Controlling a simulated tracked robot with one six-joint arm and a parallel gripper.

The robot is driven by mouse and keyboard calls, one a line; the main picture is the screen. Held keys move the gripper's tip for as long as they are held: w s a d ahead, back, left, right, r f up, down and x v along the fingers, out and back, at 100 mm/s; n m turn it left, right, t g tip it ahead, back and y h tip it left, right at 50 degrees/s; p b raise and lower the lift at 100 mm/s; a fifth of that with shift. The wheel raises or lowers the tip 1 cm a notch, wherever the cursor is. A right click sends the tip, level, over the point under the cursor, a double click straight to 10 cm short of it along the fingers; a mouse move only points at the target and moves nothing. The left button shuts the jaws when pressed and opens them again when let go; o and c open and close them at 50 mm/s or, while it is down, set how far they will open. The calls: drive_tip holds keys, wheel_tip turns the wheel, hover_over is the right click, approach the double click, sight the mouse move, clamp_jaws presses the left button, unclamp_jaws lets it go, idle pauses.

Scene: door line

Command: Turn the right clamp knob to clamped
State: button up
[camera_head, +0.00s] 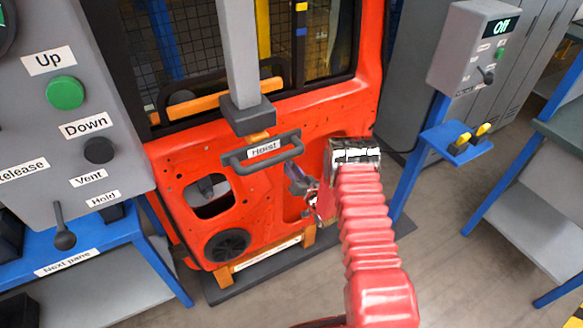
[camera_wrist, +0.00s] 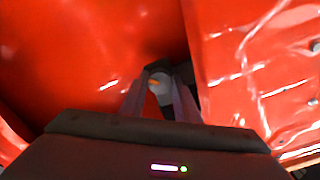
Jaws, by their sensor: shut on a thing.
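The red door (camera_head: 225,150) stands upright in front of me. The right clamp knob (camera_wrist: 157,84) is a small dark and grey knob with an orange mark, set in a red recess of the door. My gripper (camera_wrist: 162,76) is shut on it, with one finger on each side. In the head view my red arm reaches down to the lower right of the door, and my gripper (camera_head: 297,184) points left there. The arm and gripper hide the knob in that view, and I cannot read its setting.
The hoist handle (camera_head: 262,150) hangs close above my gripper. A control panel (camera_head: 60,140) with buttons and a lever stands at left. At right are a box reading "Off" (camera_head: 475,45) and a blue shelf (camera_head: 457,146). Floor is clear between door and right-hand bench.

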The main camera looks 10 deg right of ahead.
drive_tip(key=m, duration=0.4)
drive_tip(key=shift+d+m, duration=0.3)
drive_tip(key=shift+m, duration=0.1)
drive_tip(key=m, duration=0.4)
drive_tip(key=shift+f, duration=0.1)
drive_tip(key=o, duration=1.1)
drive_tip(key=shift+a, duration=0.15)
drive_tip(key=shift+c, duration=0.2)
drive_tip(key=shift+s, duration=0.1)
drive_tip(key=v, duration=1.3)
drive_tip(key=shift+s, duration=0.25)
